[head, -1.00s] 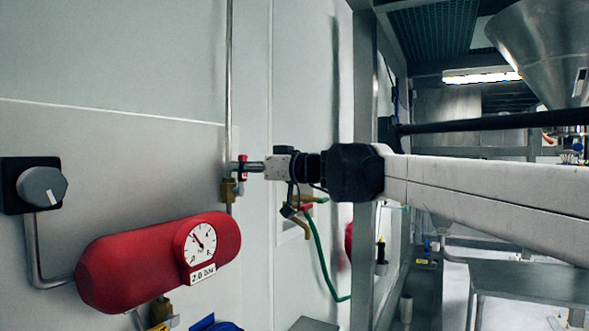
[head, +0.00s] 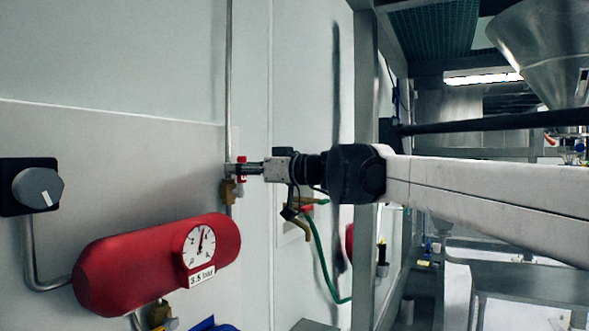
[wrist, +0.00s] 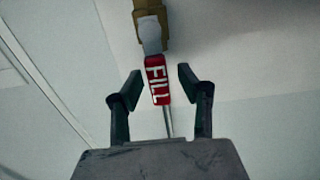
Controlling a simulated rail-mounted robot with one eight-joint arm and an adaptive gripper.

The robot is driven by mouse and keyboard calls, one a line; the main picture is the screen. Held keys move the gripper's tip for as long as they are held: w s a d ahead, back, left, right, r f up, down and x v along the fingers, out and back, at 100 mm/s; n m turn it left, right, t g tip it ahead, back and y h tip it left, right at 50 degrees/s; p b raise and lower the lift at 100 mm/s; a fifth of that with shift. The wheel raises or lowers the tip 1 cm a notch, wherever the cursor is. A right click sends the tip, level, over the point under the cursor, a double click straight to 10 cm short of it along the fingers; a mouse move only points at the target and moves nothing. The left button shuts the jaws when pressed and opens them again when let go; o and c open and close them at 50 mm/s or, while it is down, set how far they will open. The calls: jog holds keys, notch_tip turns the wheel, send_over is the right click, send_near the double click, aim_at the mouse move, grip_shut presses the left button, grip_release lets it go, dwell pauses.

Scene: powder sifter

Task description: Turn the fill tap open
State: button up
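The fill tap has a red lever marked FILL (wrist: 157,80). In the wrist view the lever hangs from a grey stem and brass body at the top. In the head view the red lever (head: 241,168) stands at a thin vertical pipe on the wall. My gripper (wrist: 158,84) is open, with one finger on each side of the lever and a visible gap to each. In the head view my gripper (head: 250,169) reaches the lever from the right; its fingertips partly overlap the lever there.
A red tank (head: 130,265) with a round gauge (head: 200,245) and a label reading 3.5 BAR is below left. A grey knob (head: 37,188) is at far left. A green hose (head: 320,255) hangs behind my arm. A steel hopper (head: 540,45) is at upper right.

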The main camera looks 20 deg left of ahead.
jog(key=v, duration=1.2)
jog(key=s+d+f+m+t+h+b, duration=0.1)
jog(key=s+d+f+m+h+b, duration=0.3)
jog(key=s+d+f, duration=0.4)
jog(key=s+d+f+m+t+h+b, duration=0.1)
jog(key=s+d+f+m+h+b, duration=0.3)
jog(key=s+d+f, duration=0.5)
jog(key=s+d+f+m+t+h+b, duration=0.1)
jog(key=s+d+f+m+h+b, duration=0.3)
jog(key=d+f, duration=1.9)
jog(key=s+f+m+h, duration=0.3)
jog(key=s+f+h, duration=0.1)
jog(key=f, duration=0.9)
jog(key=shift+s+f+m+h, duration=0.2)
jog(key=shift+f+m+h, duration=0.1)
jog(key=shift+h, duration=0.5)
jog(key=shift+r, duration=0.15)
